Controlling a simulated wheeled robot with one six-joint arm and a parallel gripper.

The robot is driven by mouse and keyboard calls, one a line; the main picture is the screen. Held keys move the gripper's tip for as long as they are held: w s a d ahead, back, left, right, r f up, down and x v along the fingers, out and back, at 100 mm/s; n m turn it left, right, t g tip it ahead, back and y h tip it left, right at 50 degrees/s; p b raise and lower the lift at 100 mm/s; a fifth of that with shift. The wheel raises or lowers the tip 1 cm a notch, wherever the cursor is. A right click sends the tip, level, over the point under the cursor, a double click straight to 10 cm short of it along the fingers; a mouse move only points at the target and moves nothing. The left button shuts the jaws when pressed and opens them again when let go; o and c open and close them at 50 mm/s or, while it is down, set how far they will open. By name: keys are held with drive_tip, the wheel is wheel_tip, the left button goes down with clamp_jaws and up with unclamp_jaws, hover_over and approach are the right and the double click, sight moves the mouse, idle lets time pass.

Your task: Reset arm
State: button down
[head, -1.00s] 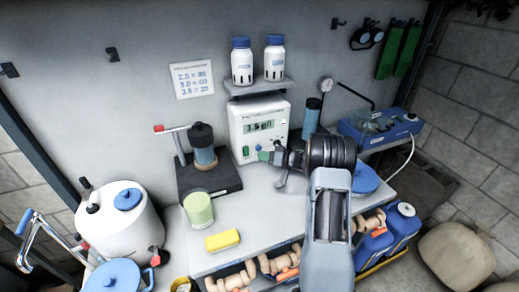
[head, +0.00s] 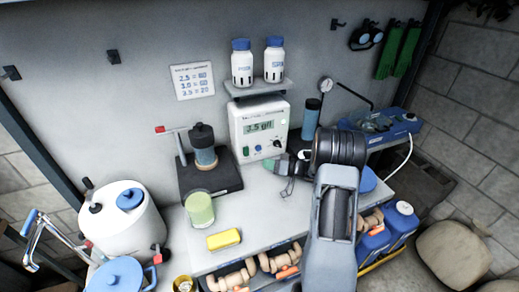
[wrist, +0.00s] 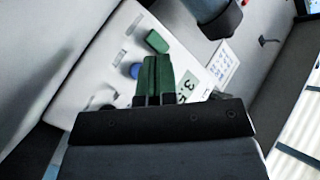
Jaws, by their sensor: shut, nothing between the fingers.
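My gripper (head: 269,164) is in front of the lower part of a white control box in the head view. Its green fingertips are together and hold nothing. In the wrist view the closed green fingers (wrist: 156,75) point at the box face. The control box (head: 240,135) has a lit display (head: 262,126) that reads 3.5 g/l. A green switch (wrist: 157,41) and a blue knob (wrist: 136,70) show beyond the fingers in the wrist view. Whether the fingertips touch the box cannot be told.
A shelf above the box holds two white bottles (head: 242,68) with blue caps. A blue device (head: 395,127) stands to the right.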

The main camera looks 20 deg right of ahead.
idle(0.7)
drive_tip(key=w+r+t+h, duration=0.2)
drive_tip(key=w+r+h, duration=0.1)
drive_tip(key=r+h, duration=0.6)
drive_tip(key=s+a+r+m+g+h, duration=0.1)
drive_tip(key=s+r+m+h, duration=0.1)
drive_tip(key=s+r+h, duration=0.3)
drive_tip(key=s+a+g+y, duration=0.1)
drive_tip(key=s+a+g, duration=0.3)
drive_tip(key=s, duration=0.8)
drive_tip(key=s+a+g+y, duration=0.1)
drive_tip(key=s+a+g, duration=0.3)
drive_tip(key=s+a, duration=0.3)
drive_tip(key=s, duration=0.5)
drive_tip(key=shift+s, duration=0.15)
